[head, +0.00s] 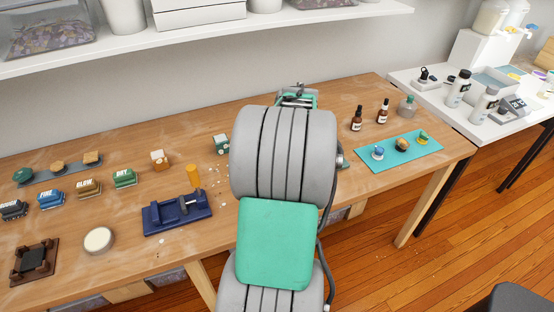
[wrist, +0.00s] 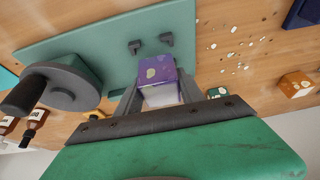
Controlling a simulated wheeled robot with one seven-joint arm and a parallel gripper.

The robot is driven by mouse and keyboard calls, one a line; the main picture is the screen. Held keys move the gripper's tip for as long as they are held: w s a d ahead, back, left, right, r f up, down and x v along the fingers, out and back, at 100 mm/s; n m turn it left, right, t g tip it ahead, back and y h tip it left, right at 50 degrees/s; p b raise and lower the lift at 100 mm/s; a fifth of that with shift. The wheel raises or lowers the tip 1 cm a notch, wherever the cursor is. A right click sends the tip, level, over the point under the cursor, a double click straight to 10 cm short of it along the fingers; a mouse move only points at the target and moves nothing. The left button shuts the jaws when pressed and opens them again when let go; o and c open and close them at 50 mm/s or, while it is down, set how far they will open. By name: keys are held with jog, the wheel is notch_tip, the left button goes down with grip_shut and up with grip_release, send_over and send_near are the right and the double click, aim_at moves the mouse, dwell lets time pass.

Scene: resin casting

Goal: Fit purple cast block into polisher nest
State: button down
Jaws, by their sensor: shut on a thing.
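The purple cast block (wrist: 156,72) shows in the wrist view, with a pale yellowish patch on its purple face and a whitish, clear-looking part below. My gripper (wrist: 160,90) is shut on it, a finger on each side. The polisher (wrist: 100,40) has a flat teal base plate and a dark round wheel (wrist: 62,88) at left. Two small dark brackets (wrist: 151,43), which look like the nest, stand on the plate just beyond the block. The block appears apart from them; its height above the plate is hard to tell. In the head view my arm hides the block and most of the polisher.
An orange-and-white block (head: 159,160), a teal-and-white block (head: 221,143) and a blue vise-like fixture (head: 177,213) stand left of my arm. A turquoise mat (head: 400,164) with small pieces and brown bottles (head: 383,111) are at right. Pale crumbs lie on the wood near the polisher.

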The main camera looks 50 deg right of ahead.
jog(key=shift+d+f, duration=0.15)
jog(key=shift+f, duration=0.75)
jog(key=shift+d+f, duration=0.1)
jog(key=shift+f, duration=0.75)
jog(key=shift+f, duration=0.1)
jog(key=c, duration=0.7)
grip_release()
